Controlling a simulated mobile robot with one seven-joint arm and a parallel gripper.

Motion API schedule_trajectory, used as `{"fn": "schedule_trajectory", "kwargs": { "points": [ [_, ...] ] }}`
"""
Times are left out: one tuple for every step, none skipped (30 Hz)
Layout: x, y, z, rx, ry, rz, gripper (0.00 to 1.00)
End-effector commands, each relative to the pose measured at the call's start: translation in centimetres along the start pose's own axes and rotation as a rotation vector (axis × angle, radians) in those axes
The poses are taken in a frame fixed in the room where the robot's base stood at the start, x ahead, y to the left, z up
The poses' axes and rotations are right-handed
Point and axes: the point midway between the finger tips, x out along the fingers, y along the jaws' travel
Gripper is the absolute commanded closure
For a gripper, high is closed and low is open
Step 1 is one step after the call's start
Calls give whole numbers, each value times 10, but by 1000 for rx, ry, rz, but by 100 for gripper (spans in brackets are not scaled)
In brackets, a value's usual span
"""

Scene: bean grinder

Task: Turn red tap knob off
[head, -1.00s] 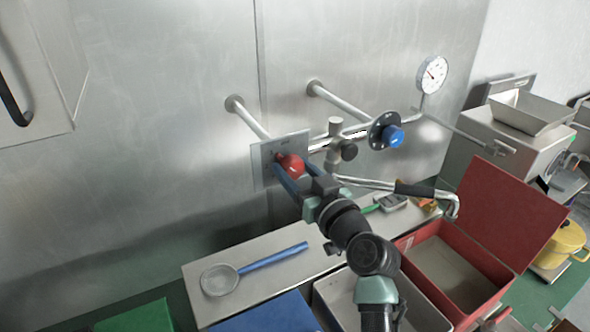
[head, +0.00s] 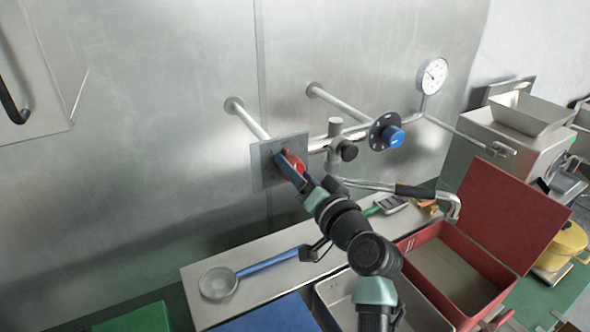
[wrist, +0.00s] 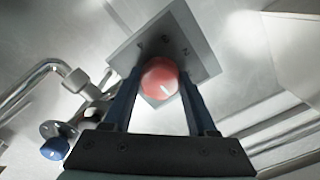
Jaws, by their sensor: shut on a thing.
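The red tap knob (head: 293,163) sits on a square grey metal plate (head: 265,170) fixed to the pipework. My gripper (head: 289,166) is at the knob, its fingers partly covering it in the head view. In the wrist view the knob (wrist: 159,78) lies between the two blue fingers of my gripper (wrist: 158,90), which are shut on it. A pale mark shows on the knob's face. Small markings on the plate (wrist: 190,45) are too blurred to read.
A blue knob (head: 393,136) and a black knob (head: 348,151) sit on the pipes to the right. A gauge (head: 432,75) is above. An open red box (head: 455,275) stands at the lower right.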

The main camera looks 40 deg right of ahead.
Motion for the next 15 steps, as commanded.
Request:
{"fn": "schedule_trajectory", "kwargs": {
  "points": [
    [0, 0, 0, 17, 0, 0, 98],
    [0, 0, 0, 25, 0, 0, 98],
    [0, 0, 0, 37, 0, 1, 98],
    [0, 0, 0, 44, 0, 1, 98],
    [0, 1, 0, 49, 0, 1, 98],
    [0, 1, 0, 55, 0, 1, 98],
    [0, 1, 0, 59, 0, 1, 98],
    [0, 1, 0, 62, 0, 1, 98],
    [0, 1, 0, 65, 0, 1, 98],
    [0, 1, 0, 67, 0, 1, 98],
    [0, 1, 0, 68, 0, 1, 98],
    [0, 1, 0, 69, 0, 1, 98],
    [0, 1, 0, 70, 0, 1, 98],
    [0, 1, 0, 70, 0, 1, 98],
    [0, 1, 0, 70, 0, 1, 98]
  ]
}}
